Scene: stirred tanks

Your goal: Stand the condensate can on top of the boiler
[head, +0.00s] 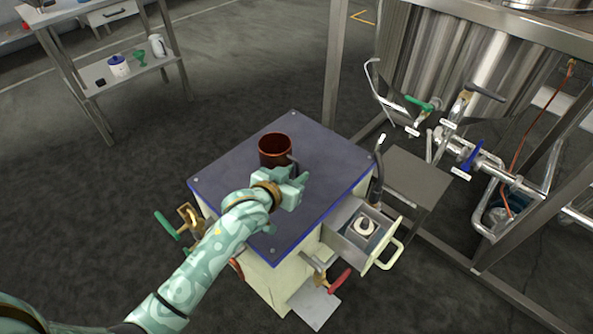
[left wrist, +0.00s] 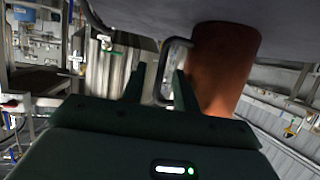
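The condensate can (head: 275,150), a copper-brown mug shape with a handle, stands upright on the dark blue top of the boiler (head: 232,176), a cream cabinet. My left gripper (head: 294,180) is beside the can, on its near right side by the handle. In the left wrist view the picture is turned over; the can (left wrist: 226,65) is at upper right with its base against the boiler top. Its dark handle (left wrist: 160,75) lies between my left fingers (left wrist: 160,82), with gaps visible on both sides. My right gripper is in neither view.
An open drawer (head: 345,247) with a white ring-shaped item (head: 362,227) juts from the boiler's right side. Valves with green (head: 167,225) and red (head: 340,283) handles stick out. A steel tank (head: 450,60) with pipework stands at right. The boiler top's right part is bare.

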